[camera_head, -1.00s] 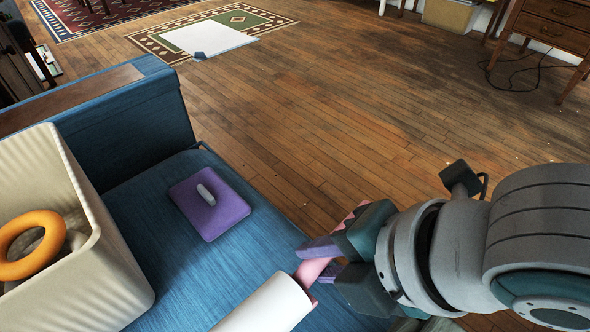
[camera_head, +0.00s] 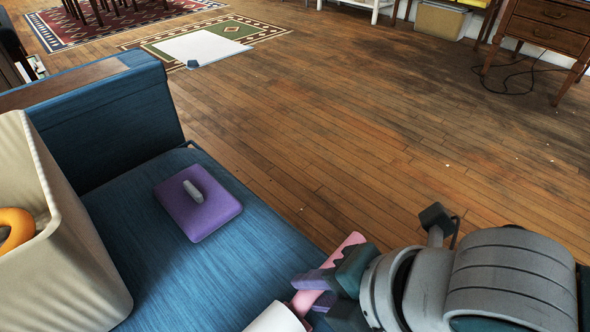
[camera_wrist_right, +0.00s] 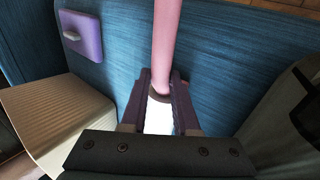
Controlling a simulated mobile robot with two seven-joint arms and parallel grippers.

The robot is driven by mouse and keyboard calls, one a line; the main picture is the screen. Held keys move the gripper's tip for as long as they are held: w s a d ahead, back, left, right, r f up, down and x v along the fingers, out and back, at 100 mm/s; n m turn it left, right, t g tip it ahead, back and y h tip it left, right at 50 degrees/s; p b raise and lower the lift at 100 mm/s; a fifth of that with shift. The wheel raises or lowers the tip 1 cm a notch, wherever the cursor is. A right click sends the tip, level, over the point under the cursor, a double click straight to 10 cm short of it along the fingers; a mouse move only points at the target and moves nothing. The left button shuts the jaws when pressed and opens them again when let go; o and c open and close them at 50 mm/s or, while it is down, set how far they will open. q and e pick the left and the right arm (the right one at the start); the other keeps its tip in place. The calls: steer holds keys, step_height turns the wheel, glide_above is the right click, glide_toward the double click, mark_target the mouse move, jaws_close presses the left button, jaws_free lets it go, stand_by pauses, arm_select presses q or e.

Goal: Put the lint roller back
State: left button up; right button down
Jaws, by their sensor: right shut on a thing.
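The lint roller has a pink handle (camera_head: 352,243) and a white roll (camera_head: 276,319), which is cut off by the bottom edge of the head view. My right gripper (camera_head: 318,290) is shut on the handle, close to the roll, above the right side of the blue seat. In the right wrist view the handle (camera_wrist_right: 166,45) points up the picture and the roll (camera_wrist_right: 158,117) shows between the fingers. A purple block with a short grey peg (camera_head: 197,205) lies on the blue seat, left of my gripper and apart from it. My left gripper is not in view.
A cream ribbed bin (camera_head: 70,265) with an orange ring (camera_head: 14,228) in it stands at the left on the blue seat (camera_head: 135,235). The seat's armrest (camera_head: 110,120) rises behind the block. Wooden floor lies open to the right.

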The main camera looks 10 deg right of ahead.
steer(key=c, duration=0.7)
jaws_free()
steer(key=shift+o, duration=0.2)
steer(key=shift+r, duration=0.25)
steer(key=s+d+r+m+p, duration=0.1)
steer(key=s+r+m+p, duration=0.2)
steer(key=r, duration=0.4)
steer(key=s+d+r+m+p, duration=0.1)
steer(key=s+r+m+p, duration=0.1)
steer(key=r+m+p, duration=0.3)
steer(key=s+d+r+m+h, duration=0.1)
steer(key=s+d+m, duration=0.1)
steer(key=m, duration=0.3)
steer(key=s+d+r+m+g+h, duration=0.1)
steer(key=s+d+m, duration=0.1)
steer(key=d+m, duration=0.3)
steer(key=s+d+r+m+h, duration=0.1)
steer(key=s+d+m+h, duration=0.1)
steer(key=m, duration=0.4)
steer(key=shift+s+d+g, duration=0.25)
steer(key=shift+d+g, duration=0.05)
steer(key=shift+d, duration=0.5)
